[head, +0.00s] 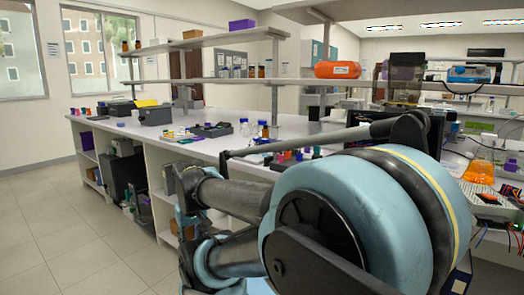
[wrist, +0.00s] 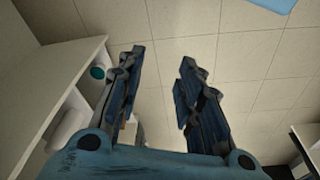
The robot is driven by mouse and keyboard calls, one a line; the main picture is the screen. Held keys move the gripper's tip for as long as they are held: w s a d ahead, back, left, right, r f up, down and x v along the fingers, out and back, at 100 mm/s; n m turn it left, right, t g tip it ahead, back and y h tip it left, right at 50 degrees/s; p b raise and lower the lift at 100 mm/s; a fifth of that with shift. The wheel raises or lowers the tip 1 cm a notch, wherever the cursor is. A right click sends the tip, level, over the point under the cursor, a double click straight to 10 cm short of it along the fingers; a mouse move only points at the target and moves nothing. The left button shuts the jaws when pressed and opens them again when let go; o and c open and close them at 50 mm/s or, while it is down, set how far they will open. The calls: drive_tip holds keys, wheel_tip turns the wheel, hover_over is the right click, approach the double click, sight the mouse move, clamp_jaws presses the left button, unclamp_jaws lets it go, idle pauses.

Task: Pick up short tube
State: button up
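I cannot pick out the short tube in either view. Small coloured items (head: 288,155) stand on the white bench (head: 150,130) in the head view, partly behind my arm, too small to tell apart. My gripper (wrist: 163,57) shows in the wrist view with its two dark fingers spread and nothing between them. Tiled floor lies behind the fingers. In the head view my arm links cover the front middle, and I cannot make out the gripper there.
The bench carries dark boxes (head: 155,115), a dark tray (head: 212,130) and bottles (head: 263,129), with shelves above. An orange flask (head: 478,172) stands at the right. In the wrist view a white cabinet (wrist: 62,75) is close on the left. Floor (head: 45,220) is clear at left.

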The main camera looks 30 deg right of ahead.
drive_tip(key=o, duration=0.4)
drive_tip(key=shift+r, duration=0.1)
drive_tip(key=w+d+r+m, duration=0.5)
drive_tip(key=r, duration=0.3)
drive_tip(key=w+d+r+m+y, duration=0.1)
drive_tip(key=w+d+r+m, duration=0.4)
drive_tip(key=r, duration=0.3)
drive_tip(key=w+d+r+m, duration=0.5)
drive_tip(key=r, duration=0.4)
drive_tip(key=w+d+r+m, duration=0.1)
drive_tip(key=d+r+m, duration=0.4)
drive_tip(key=d, duration=0.5)
drive_tip(key=d+r+m+t+y, duration=0.1)
drive_tip(key=d+r+m, duration=0.3)
drive_tip(key=d, duration=0.5)
drive_tip(key=w+d+r+m, duration=0.1)
drive_tip(key=d+r+m, duration=0.4)
drive_tip(key=d, duration=0.5)
drive_tip(key=shift+w+x, duration=0.15)
drive_tip(key=shift+x, duration=4.2)
drive_tip(key=shift+w+x, duration=0.15)
drive_tip(key=shift+x, duration=4.2)
